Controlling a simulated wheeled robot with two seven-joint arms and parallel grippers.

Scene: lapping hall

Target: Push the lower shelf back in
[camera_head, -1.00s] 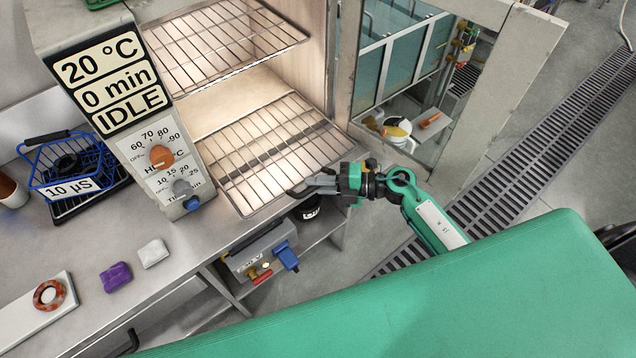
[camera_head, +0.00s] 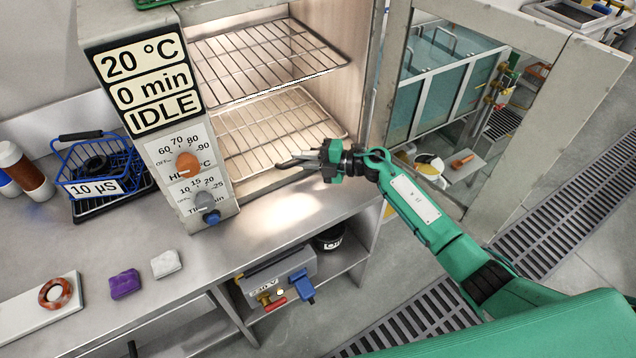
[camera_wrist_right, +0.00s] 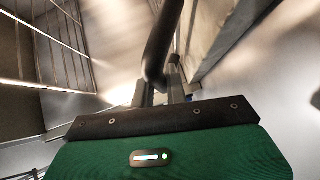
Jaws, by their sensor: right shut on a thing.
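The lower shelf (camera_head: 262,128) is a wire rack inside the lit cabinet, below the upper shelf (camera_head: 262,62). Its front edge lies close to the cabinet opening. Rack wires (camera_wrist_right: 50,50) show at left there. My left gripper is not in view.
The cabinet door (camera_head: 560,100) stands open at right, beside my right arm. The control panel (camera_head: 183,170) stands left of the opening. A blue basket (camera_head: 95,170), a purple block (camera_head: 125,284) and a white block (camera_head: 166,264) rest on the bench (camera_head: 200,255).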

